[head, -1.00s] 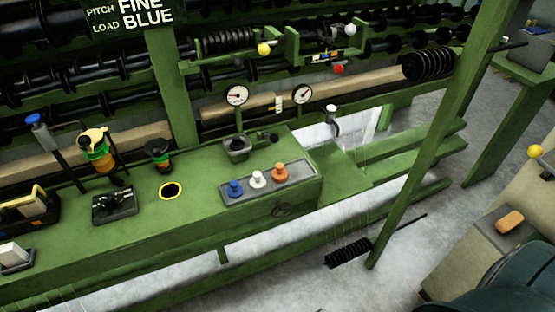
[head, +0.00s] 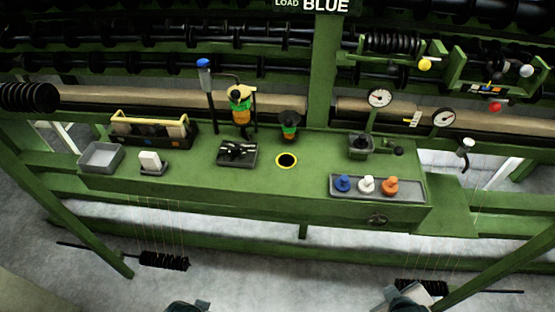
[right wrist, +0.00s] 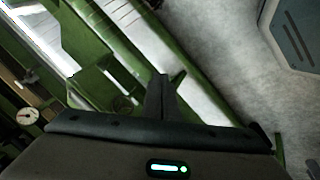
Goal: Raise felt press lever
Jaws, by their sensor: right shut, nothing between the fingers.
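I cannot tell which part is the felt press lever. Levers with a yellow ball knob (head: 425,64), a white ball knob (head: 526,70) and a red ball knob (head: 495,106) are on the frame at the upper right in the head view. My right gripper (right wrist: 161,85) is shut and empty in the right wrist view, over green beams and grey floor, apart from any lever. Part of my right arm end shows low in the head view. My left gripper (head: 188,306) barely shows at the bottom edge; its jaws cannot be made out.
A green bench (head: 220,184) crosses the head view. It carries a tray (head: 410,196) of blue, white and orange knobs, a yellow-rimmed hole (head: 287,161), a black tool tray (head: 237,154) and a grey bin (head: 101,157). Slanting green posts (head: 85,225) flank it. Grey floor lies in front.

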